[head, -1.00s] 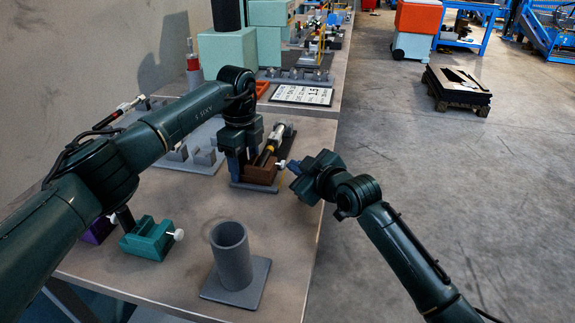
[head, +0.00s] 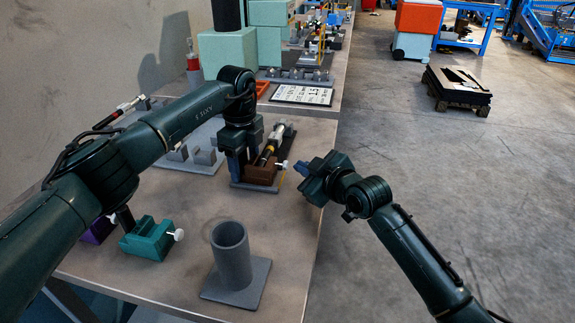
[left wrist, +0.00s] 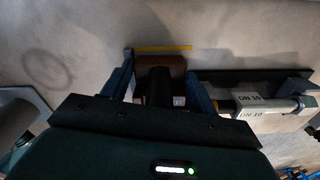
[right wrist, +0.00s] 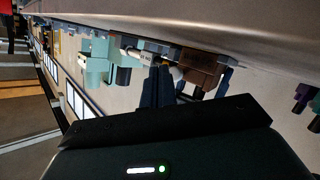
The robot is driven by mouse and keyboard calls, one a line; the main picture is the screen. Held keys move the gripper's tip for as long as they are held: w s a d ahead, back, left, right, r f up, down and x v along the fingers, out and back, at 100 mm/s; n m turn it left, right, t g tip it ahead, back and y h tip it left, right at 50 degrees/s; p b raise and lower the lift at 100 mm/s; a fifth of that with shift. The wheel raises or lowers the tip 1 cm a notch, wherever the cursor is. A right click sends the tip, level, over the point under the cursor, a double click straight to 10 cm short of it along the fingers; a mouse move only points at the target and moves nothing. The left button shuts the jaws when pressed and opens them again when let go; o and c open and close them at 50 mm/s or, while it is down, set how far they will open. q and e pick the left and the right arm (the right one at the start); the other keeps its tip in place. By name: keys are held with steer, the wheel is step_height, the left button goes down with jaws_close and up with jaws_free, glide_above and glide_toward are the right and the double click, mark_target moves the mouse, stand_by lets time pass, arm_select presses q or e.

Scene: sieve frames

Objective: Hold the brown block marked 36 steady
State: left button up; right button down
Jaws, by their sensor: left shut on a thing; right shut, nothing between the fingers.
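The brown block (head: 262,174) sits on a dark base plate on the table, with a white-ended screw on its right side. My left gripper (head: 240,163) is shut on the block from above. In the left wrist view, the fingers (left wrist: 160,88) stand on either side of the brown block (left wrist: 161,62). My right gripper (head: 299,168) is shut and empty, right of the block and apart from it. In the right wrist view, its fingers (right wrist: 158,88) are together near the brown block (right wrist: 203,68).
A grey upright tube on a square base (head: 232,257) stands in front. A teal block (head: 148,238) and a purple block (head: 98,231) are at the left. Grey fixtures (head: 190,155) stand behind my left arm. A printed sign (head: 302,95) lies at the back. The table's right edge is close.

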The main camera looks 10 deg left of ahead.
arm_select(q)
steer(key=shift+s+f, duration=0.15)
steer(key=shift+f, duration=0.05)
arm_select(e)
steer(key=shift+s+d, duration=0.15)
steer(key=shift+d, duration=1.15)
steer(key=shift+s+d, duration=0.15)
steer(key=shift+d, duration=1.1)
arm_select(q)
steer(key=o, duration=1.3)
steer(key=shift+c, duration=0.2)
steer(key=o, duration=0.5)
steer(key=shift+r, duration=0.2)
